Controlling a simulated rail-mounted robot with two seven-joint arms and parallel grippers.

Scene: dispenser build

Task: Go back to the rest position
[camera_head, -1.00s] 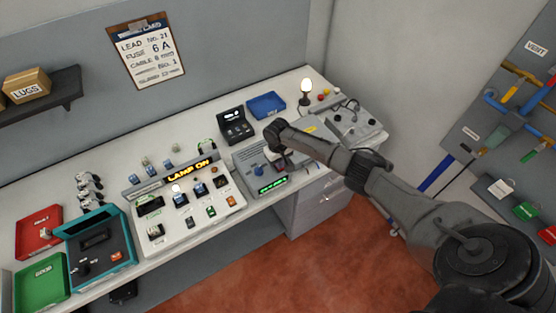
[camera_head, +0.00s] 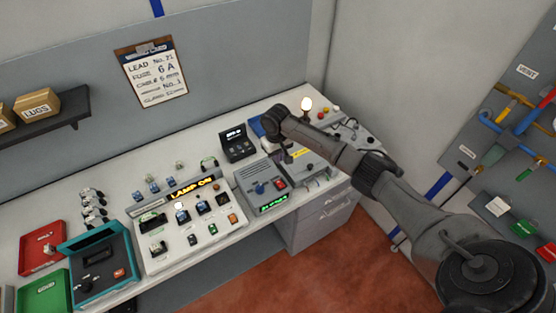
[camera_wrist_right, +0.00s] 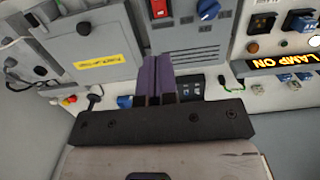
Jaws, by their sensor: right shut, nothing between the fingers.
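My right arm (camera_head: 400,195) reaches in from the lower right over the bench. My right gripper (camera_head: 287,156) hangs over the back right of the bench, small and dark in the head view. In the right wrist view its two purple fingers (camera_wrist_right: 158,78) are together with nothing between them. They are near the grey box (camera_wrist_right: 190,50) with a red switch and a blue knob; this box (camera_head: 250,183) also shows in the head view, left of the gripper. My left gripper is in neither view.
A lit bulb (camera_head: 306,104) stands behind my wrist. The board with the LAMP ON sign (camera_head: 192,188), a black device (camera_head: 238,147), a teal tester (camera_head: 98,258), a red tray (camera_head: 42,248) and a green tray (camera_head: 44,292) are on the bench. A tool panel (camera_head: 510,150) hangs at the right.

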